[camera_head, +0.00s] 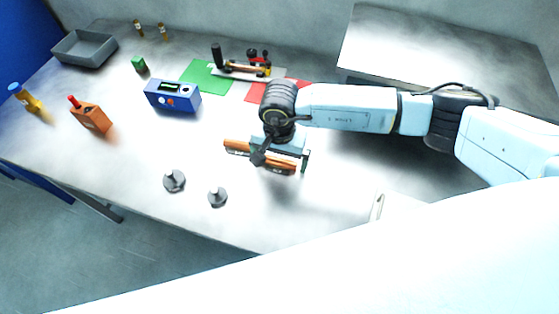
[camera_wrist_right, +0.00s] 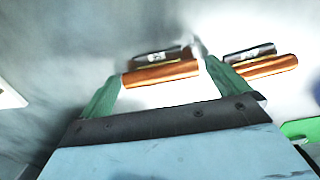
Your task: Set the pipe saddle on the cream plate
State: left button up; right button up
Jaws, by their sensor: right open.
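An orange-brown bar-like piece with dark labelled tops, which I take for the pipe saddle (camera_head: 238,147), lies on the table under my right gripper (camera_head: 280,158). Its middle is hidden by the gripper. In the right wrist view, the saddle (camera_wrist_right: 160,74) shows between and beyond the green fingers (camera_wrist_right: 165,85). The fingers are apart; I cannot tell whether they touch it. A pale piece, possibly the cream plate (camera_head: 377,207), is at the right, partly cut off by my own body. My left gripper is not in view.
Two grey knobs (camera_head: 174,181) stand near the front edge. A blue box (camera_head: 172,95), an orange block (camera_head: 91,117) and a grey tray (camera_head: 85,48) are at left. Green (camera_head: 207,76) and red (camera_head: 262,91) mats lie behind the gripper, near a fixture (camera_head: 244,68).

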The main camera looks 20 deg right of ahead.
jog(key=shift+r, duration=0.1)
jog(key=c, duration=1.1)
